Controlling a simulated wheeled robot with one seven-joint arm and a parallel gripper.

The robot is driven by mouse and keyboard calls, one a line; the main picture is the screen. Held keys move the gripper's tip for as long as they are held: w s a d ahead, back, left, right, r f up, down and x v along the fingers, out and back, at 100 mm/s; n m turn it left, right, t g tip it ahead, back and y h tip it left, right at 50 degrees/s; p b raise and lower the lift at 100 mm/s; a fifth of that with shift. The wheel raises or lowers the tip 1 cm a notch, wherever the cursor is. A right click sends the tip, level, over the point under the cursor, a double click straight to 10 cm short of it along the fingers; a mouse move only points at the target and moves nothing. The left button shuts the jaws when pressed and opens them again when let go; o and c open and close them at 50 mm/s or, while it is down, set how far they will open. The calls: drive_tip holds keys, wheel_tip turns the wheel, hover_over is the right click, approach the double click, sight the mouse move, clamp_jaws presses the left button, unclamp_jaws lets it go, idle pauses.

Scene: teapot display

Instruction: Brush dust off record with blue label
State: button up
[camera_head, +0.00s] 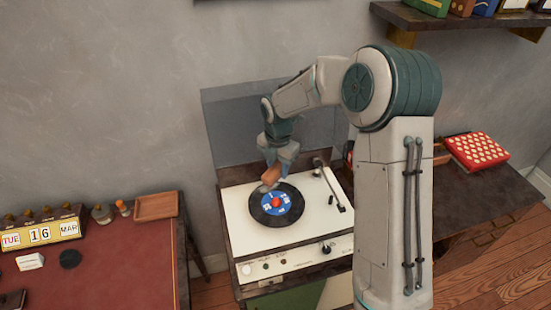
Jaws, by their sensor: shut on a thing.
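The black record with a blue label (285,214) lies flat on the white turntable (320,233). A small red spot shows at the label's centre. My gripper (271,172) is above the record's upper-left part, pointing down, and is shut on a brown brush (273,174). The brush's pale lower end is at the record's upper-left edge; I cannot tell whether it touches the surface. Dust on the record is too small to make out. The tonearm (333,190) is to the right of the record, clear of it.
The turntable's clear lid (235,135) stands raised behind. A red-topped desk (110,265) at the left holds a calendar (40,235), a wooden tray (156,206) and small items. A red patterned box (477,150) is on the dark surface at the right. A shelf (460,20) hangs upper right.

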drive_tip(key=shift+w+a+r+n, duration=0.25)
drive_tip(key=shift+a+n, duration=0.1)
drive_tip(key=shift+n, duration=0.35)
drive_tip(key=shift+w+f+b, duration=0.1)
drive_tip(key=shift+f+b, duration=2.25)
drive_tip(key=shift+f, duration=0.7)
drive_tip(key=shift+f+b, duration=0.3)
drive_tip(key=shift+f, duration=0.2)
